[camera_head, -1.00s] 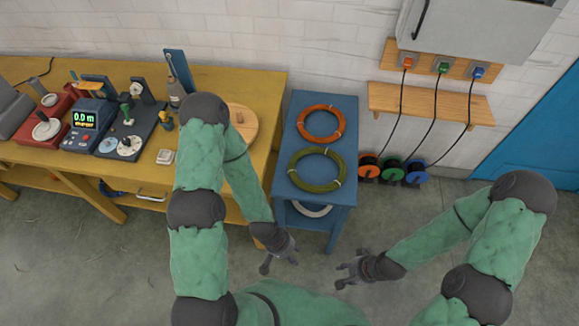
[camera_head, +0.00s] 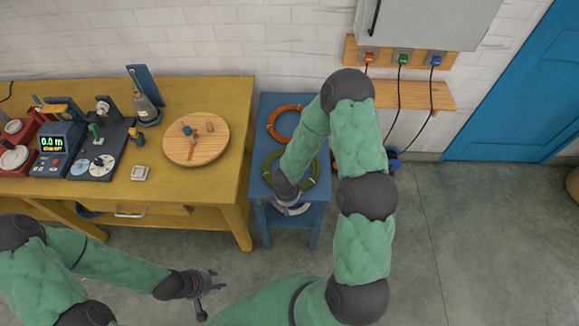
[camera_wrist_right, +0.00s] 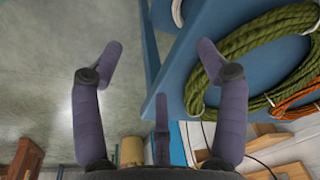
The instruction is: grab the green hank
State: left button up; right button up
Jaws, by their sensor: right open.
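The green hank (camera_head: 313,178) is a coiled ring lying on the blue stand (camera_head: 270,101), in front of an orange hank (camera_head: 271,122). My right forearm and gripper cover part of it. My right gripper (camera_head: 287,203) is at the stand's front edge. In the right wrist view the gripper (camera_wrist_right: 160,65) has its fingers spread, with nothing between them. There the green hank (camera_wrist_right: 250,48) lies to the right, with the right finger close to its rim; I cannot tell whether they touch. My left gripper (camera_head: 208,297) is open and empty over the floor, left of the stand.
A yellow workbench (camera_head: 225,100) stands left of the blue stand, with a round wooden board (camera_head: 196,150) and a meter (camera_head: 52,148). A wooden wall shelf (camera_head: 415,95) with hanging cables is at the right. A pale ring (camera_head: 298,209) lies below the stand's top. Floor at the right is free.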

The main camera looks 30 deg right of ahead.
jog(key=d+r+m, duration=0.1)
jog(key=w+d+r+m, duration=0.1)
jog(key=m, duration=0.1)
jog(key=w+d+r+m+g+p, duration=0.1)
jog(key=r, duration=0.1)
jog(key=shift+d+m, duration=0.15)
jog(key=shift+m, duration=0.15)
notch_tip(320, 180, up, 5)
jog(key=w+m+y+p, duration=0.1)
jog(key=w+m+p, duration=0.15)
jog(key=m, duration=0.35)
notch_tip(320, 180, down, 6)
jog(key=b, duration=0.3)
jog(key=shift+w+d+r+b, duration=0.1)
jog(key=shift+d+r+b, duration=0.05)
jog(key=shift+r+b, duration=0.15)
notch_tip(320, 180, down, 5)
jog(key=b, duration=0.3)
jog(key=c, duration=1.3)
